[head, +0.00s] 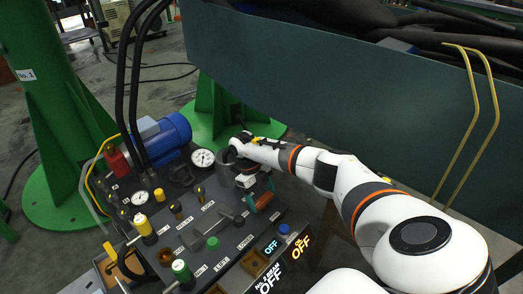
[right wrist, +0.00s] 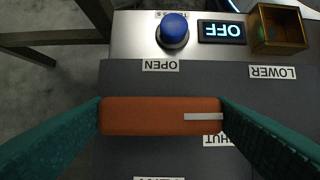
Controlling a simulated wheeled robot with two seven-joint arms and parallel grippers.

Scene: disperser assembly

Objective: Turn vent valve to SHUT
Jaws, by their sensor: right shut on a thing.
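The vent valve handle (right wrist: 150,116) is an orange-brown bar lying crosswise in the right wrist view, with a pale line near its right end. The OPEN label (right wrist: 161,65) is above the bar. My right gripper (right wrist: 160,116) has its teal fingers at both ends of the bar, shut on it. In the head view the handle (head: 264,201) shows as a small orange piece beside my right gripper (head: 257,193) at the panel's right side. My left gripper is not in view.
A blue button (right wrist: 173,29), an OFF display (right wrist: 222,31) and a brass-coloured box (right wrist: 276,28) are near the handle. The dark panel (head: 221,262) holds several levers and gauges. A blue motor (head: 167,137) stands behind it, and a big green-grey bin wall (head: 330,85) is behind my right arm.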

